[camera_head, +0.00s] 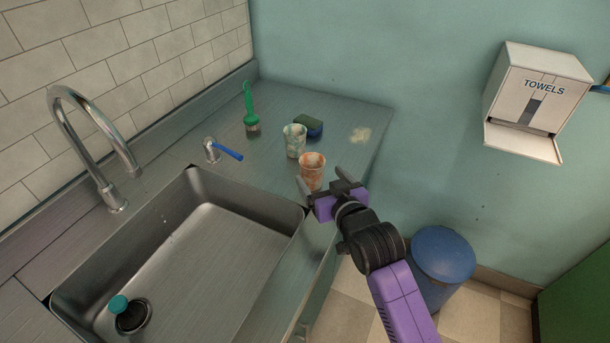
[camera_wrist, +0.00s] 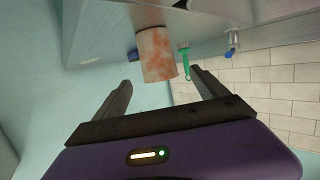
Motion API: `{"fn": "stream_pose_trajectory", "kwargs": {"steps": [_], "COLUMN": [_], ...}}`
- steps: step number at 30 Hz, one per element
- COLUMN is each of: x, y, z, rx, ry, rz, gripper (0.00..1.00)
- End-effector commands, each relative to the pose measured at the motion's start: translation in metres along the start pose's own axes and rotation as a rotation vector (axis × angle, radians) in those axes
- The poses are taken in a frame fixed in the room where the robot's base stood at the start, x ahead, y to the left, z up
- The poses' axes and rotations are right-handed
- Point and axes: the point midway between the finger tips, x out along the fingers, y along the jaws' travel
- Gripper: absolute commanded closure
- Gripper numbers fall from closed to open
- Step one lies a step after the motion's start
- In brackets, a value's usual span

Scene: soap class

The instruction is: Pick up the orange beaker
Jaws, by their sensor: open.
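The orange beaker (camera_head: 312,172) is a mottled orange and white cup. It stands upright on the metal counter beside the sink's right rim. It also shows in the wrist view (camera_wrist: 157,56), above and between the fingertips. My gripper (camera_head: 320,182) is open and empty, with its fingers pointing toward the beaker. In the wrist view the two fingers (camera_wrist: 160,82) are spread wide, and the beaker appears ahead of them. I cannot tell whether a finger touches it. The beaker's lower side is partly hidden by my gripper in the head view.
A pale green mottled beaker (camera_head: 294,141) stands just behind the orange one. A sponge (camera_head: 309,127) and a green brush (camera_head: 250,108) are farther back. A blue-handled tap (camera_head: 222,150) is at the left. The sink basin (camera_head: 200,250) is open below. A blue bin (camera_head: 442,256) stands on the floor.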

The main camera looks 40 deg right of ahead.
Motion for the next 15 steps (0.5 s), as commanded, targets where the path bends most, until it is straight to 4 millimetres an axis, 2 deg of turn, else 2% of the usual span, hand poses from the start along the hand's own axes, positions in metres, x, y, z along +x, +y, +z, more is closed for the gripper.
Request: {"fn": "stream_pose_trajectory", "kwargs": {"steps": [4, 15], "x": [0.003, 0.04], "y": [0.001, 0.001], "z": [0.013, 0.013], "rx": [0.002, 0.004], "ry": [-0.049, -0.051], "rz": [0.003, 0.002], "gripper": [0.17, 0.17]}}
